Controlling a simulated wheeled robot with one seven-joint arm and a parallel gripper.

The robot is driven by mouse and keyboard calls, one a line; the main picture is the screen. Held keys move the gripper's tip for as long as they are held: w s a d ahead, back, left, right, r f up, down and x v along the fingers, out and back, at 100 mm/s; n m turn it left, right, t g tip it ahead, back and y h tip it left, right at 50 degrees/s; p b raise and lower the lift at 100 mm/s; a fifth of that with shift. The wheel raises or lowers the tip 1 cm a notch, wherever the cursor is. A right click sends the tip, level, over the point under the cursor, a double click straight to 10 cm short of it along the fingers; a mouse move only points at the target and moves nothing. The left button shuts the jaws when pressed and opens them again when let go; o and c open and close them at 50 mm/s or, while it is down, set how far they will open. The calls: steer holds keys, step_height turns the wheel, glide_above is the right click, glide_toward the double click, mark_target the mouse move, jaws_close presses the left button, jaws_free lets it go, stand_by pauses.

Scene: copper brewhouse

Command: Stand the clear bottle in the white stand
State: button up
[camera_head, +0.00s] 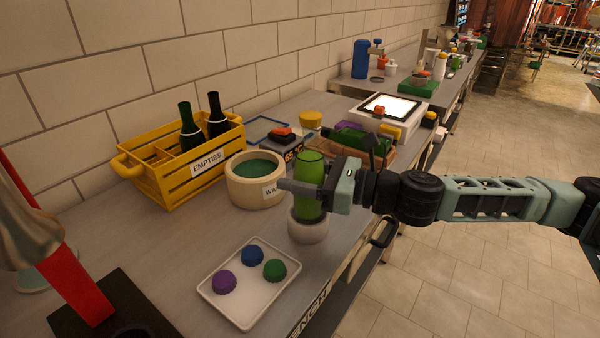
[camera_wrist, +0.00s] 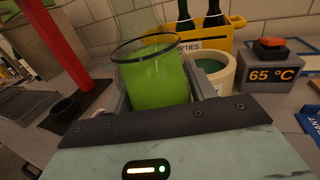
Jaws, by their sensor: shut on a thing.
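The clear bottle (camera_head: 311,172), filled with green liquid, is upright between the jaws of my gripper (camera_head: 318,190) in the head view. My gripper is shut on it from the right side. The white stand (camera_head: 307,232) is a round holder directly below the bottle. The bottle's lower end overlaps the stand's top; I cannot tell whether it rests fully in it. In the wrist view the clear bottle (camera_wrist: 155,78) shows large between the fingers, with a dark ring around it; the stand is hidden there.
A white tray (camera_head: 213,289) with purple, blue and green caps lies in front. A cream pot (camera_head: 240,190) and yellow EMPTIES crate (camera_head: 187,185) with dark bottles stand left. A 65 °C block (camera_head: 290,148) is behind. A red column (camera_head: 55,245) rises at left.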

steer(key=shift+f+b, duration=1.15)
steer(key=shift+f, duration=0.9)
steer(key=o, duration=1.1)
steer(key=shift+o, duration=0.2)
steer(key=shift+f, duration=0.1)
steer(key=shift+d, duration=0.15)
